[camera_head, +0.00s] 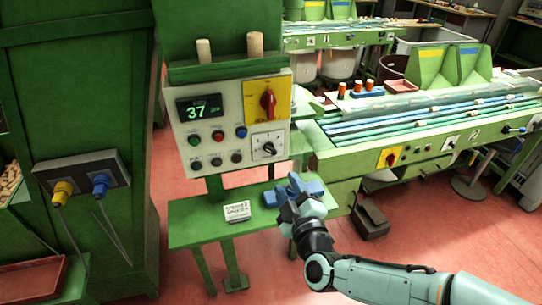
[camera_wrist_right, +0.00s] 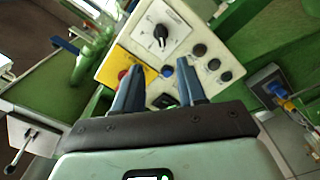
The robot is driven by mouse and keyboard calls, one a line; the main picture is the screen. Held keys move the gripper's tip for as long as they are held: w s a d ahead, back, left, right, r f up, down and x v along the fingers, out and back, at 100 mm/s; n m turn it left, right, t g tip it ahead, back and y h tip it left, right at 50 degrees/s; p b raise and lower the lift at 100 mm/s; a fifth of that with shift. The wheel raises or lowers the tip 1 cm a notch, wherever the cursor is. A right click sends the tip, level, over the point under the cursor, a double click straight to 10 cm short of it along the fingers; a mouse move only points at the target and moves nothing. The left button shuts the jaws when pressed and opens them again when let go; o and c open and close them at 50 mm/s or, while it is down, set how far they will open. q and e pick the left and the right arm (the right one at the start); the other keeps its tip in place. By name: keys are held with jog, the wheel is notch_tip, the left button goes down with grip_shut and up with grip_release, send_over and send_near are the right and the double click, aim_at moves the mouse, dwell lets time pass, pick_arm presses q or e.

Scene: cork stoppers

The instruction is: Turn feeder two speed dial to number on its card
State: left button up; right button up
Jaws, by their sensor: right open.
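The speed dial (camera_head: 268,148) is a black knob on a white scale plate at the lower right of the control panel (camera_head: 233,160). The dial also shows in the right wrist view (camera_wrist_right: 161,32), beyond my fingertips. A small white card (camera_head: 237,211) with dark print stands on the green shelf below the panel; its print is too small to read. My right gripper (camera_head: 291,188) is open and empty, below and to the right of the dial and apart from it. In the right wrist view its blue fingers (camera_wrist_right: 159,64) are spread towards the panel. My left gripper is not in view.
The panel's green display (camera_head: 200,108) reads 37. A red rotary switch (camera_head: 268,100) on a yellow plate sits above the dial, with several push buttons (camera_head: 217,136) to the left. A green feeder bench (camera_head: 410,145) stands to the right, a green cabinet (camera_head: 80,110) to the left.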

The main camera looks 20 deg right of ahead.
aim_at(271, 152)
jog(key=w, duration=0.4)
jog(key=w+p, duration=0.1)
jog(key=w, duration=0.7)
jog(key=shift+w+a, duration=0.2)
jog(key=shift+a, duration=0.05)
grip_shut()
